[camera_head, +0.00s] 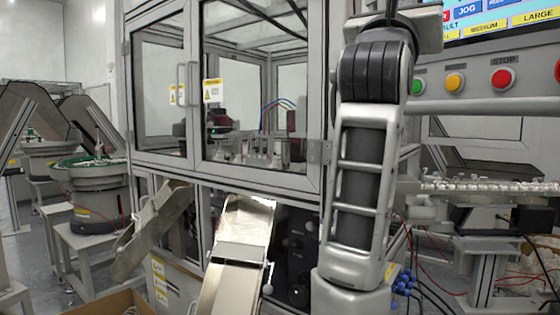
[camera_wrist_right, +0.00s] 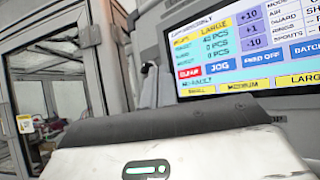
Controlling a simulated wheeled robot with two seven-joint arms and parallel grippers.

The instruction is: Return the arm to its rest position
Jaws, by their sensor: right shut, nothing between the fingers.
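My right arm stands raised right of the middle in the head view, its forearm upright in front of the machine and its upper end cut off by the top edge. In the right wrist view the pale housing of my right gripper (camera_wrist_right: 190,155), with a green light and a dark band, fills the bottom. Its fingertips do not show clearly. The gripper is shut and empty, in front of the control screen (camera_wrist_right: 240,50). My left arm and left gripper are in neither view.
The glazed machine cabinet (camera_head: 160,80) stands behind my arm. A metal chute (camera_head: 242,225) slopes out below it. Buttons, including a red stop button (camera_head: 502,78), sit right of my arm under the screen. A rail of small white parts (camera_head: 490,186) runs at the right.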

